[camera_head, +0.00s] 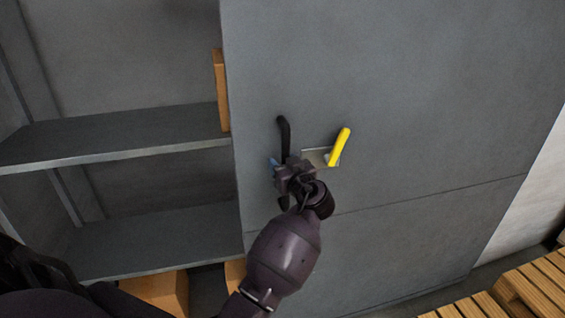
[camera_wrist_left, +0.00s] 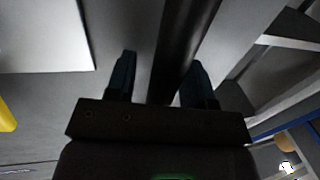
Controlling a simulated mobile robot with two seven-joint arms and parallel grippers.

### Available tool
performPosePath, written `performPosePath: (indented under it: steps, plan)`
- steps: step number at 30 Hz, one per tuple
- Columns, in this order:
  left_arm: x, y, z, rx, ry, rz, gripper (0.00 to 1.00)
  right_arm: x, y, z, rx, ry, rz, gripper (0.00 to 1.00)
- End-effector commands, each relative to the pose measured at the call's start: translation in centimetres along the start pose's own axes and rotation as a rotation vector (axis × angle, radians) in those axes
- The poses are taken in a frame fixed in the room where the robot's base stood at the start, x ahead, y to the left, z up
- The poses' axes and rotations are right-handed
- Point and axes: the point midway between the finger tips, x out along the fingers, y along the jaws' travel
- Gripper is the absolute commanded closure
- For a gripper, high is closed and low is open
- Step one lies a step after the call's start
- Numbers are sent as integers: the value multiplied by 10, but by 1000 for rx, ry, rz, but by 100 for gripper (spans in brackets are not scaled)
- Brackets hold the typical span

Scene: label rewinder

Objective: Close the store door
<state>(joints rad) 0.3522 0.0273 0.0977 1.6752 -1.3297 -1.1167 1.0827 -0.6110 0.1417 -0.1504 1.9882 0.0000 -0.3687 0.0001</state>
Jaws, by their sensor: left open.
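The grey store door (camera_head: 400,90) is a large flat panel covering the right part of the cabinet, with open shelving at its left. A black upright bar handle (camera_head: 283,130) is on the door near its left edge. My left gripper (camera_head: 281,165) is at this handle, hiding its middle. In the left wrist view, the handle (camera_wrist_left: 184,40) runs between the two spread fingers of the gripper (camera_wrist_left: 163,65), closer to the right finger. I cannot tell whether either finger touches it. My right gripper is not in view.
A yellow lever (camera_head: 342,145) on a pale plate (camera_head: 316,157) is just right of the gripper. Left of the door are grey shelves (camera_head: 110,139) and brown boxes (camera_head: 160,290). Wooden slatted pallets (camera_head: 525,285) lie at the lower right.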

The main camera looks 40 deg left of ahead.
Motion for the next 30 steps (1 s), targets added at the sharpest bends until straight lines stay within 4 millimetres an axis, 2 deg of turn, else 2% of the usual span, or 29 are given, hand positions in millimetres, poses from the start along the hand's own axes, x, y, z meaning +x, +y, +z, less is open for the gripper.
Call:
performPosePath:
  steps: [8,11,18,30]
  plan:
    - [2,0,0,0,0,0,52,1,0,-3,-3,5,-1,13]
    - [1,0,0,0,0,0,64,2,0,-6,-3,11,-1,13]
    - [1,0,0,1,0,0,100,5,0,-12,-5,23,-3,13]
    - [7,-3,2,1,0,-2,100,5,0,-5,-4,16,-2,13]
